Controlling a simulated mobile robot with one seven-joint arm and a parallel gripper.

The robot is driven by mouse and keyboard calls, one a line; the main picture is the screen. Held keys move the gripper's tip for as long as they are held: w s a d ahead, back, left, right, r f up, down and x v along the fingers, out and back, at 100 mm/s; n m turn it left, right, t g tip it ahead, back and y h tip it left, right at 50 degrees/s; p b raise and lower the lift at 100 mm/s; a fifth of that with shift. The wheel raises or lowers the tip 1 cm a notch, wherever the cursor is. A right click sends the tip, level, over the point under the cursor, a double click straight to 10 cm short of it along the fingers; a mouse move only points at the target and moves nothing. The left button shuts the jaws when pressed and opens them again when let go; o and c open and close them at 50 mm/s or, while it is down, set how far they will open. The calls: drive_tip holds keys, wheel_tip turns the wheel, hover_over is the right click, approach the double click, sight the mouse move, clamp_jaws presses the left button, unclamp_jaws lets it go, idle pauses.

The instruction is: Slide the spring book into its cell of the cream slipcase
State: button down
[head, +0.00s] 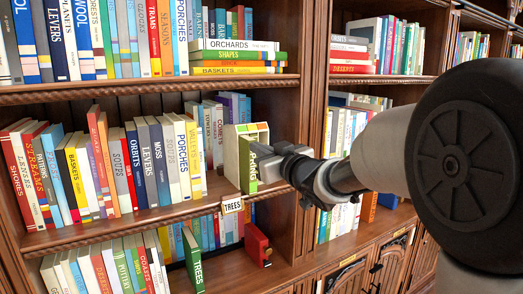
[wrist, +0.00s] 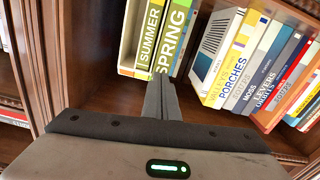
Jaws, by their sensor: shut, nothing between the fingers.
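The cream slipcase (head: 231,160) stands on the middle shelf, near its right end. The green spring book (head: 249,177) stands upright at the slipcase's open front, its spine facing out. In the wrist view, the spring book (wrist: 177,32) is beside the yellow-green summer book (wrist: 149,38). I cannot tell exactly how deep the spring book sits. My gripper (head: 268,160) is shut and empty, in front of the spring spine. In the wrist view its fingertips (wrist: 160,80) are at the lower end of that spine; whether they touch is unclear. My gripper hides part of the book in the head view.
A row of upright books (head: 130,165) fills the shelf left of the slipcase. A wooden upright (head: 310,110) stands close on the right.

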drive_tip(key=shift+x, duration=2.65)
idle(0.4)
drive_tip(key=b+v, duration=0.1)
drive_tip(key=v, duration=1.9)
